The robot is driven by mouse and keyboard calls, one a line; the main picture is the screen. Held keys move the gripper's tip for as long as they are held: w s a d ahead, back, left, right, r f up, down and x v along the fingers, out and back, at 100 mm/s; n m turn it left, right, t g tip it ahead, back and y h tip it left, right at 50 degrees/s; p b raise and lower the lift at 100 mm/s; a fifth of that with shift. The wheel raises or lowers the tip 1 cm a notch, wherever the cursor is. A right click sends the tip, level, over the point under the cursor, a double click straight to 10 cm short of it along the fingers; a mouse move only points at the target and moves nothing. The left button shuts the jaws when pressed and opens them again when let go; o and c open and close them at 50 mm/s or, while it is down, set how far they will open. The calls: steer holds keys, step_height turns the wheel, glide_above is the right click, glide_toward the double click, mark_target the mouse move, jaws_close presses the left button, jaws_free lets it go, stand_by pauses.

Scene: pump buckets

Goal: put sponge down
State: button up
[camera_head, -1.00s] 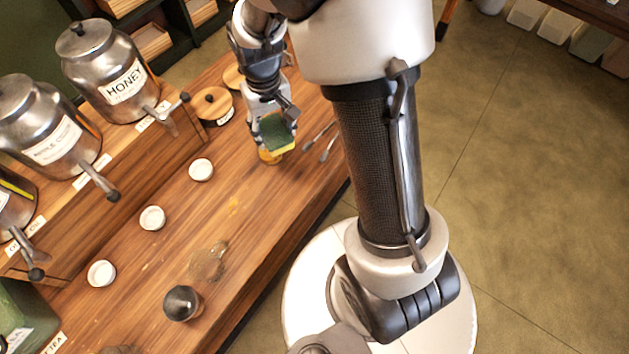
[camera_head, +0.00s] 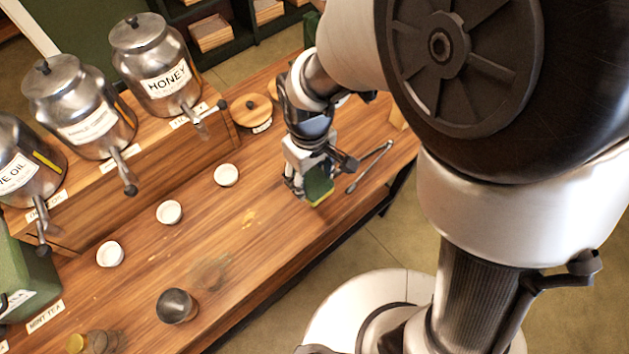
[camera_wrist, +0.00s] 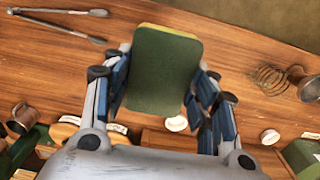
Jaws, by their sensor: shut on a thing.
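The sponge (camera_wrist: 164,70) has a green scouring face and a thin yellow edge. In the wrist view it sits upright in the picture between the two fingers of my gripper (camera_wrist: 160,85), which is shut on it. In the head view the green sponge (camera_head: 319,185) hangs below my gripper (camera_head: 308,180), over the wooden counter (camera_head: 270,225) near its front edge. I cannot tell whether the sponge's lower end touches the counter.
Metal tongs (camera_head: 370,165) lie right of the sponge. Small white cups (camera_head: 226,175) stand in a row to the left. Dispensers, including honey (camera_head: 160,75), stand on a raised shelf. Wood around the sponge is bare.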

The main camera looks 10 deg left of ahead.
mark_target(312, 215)
step_height(312, 215, down, 19)
steer(key=b, duration=0.6)
steer(key=shift+f, duration=0.15)
steer(key=o, duration=1)
step_height(312, 215, up, 12)
steer(key=p, duration=0.4)
steer(key=shift+r+p, duration=0.25)
steer(key=shift+p, duration=0.05)
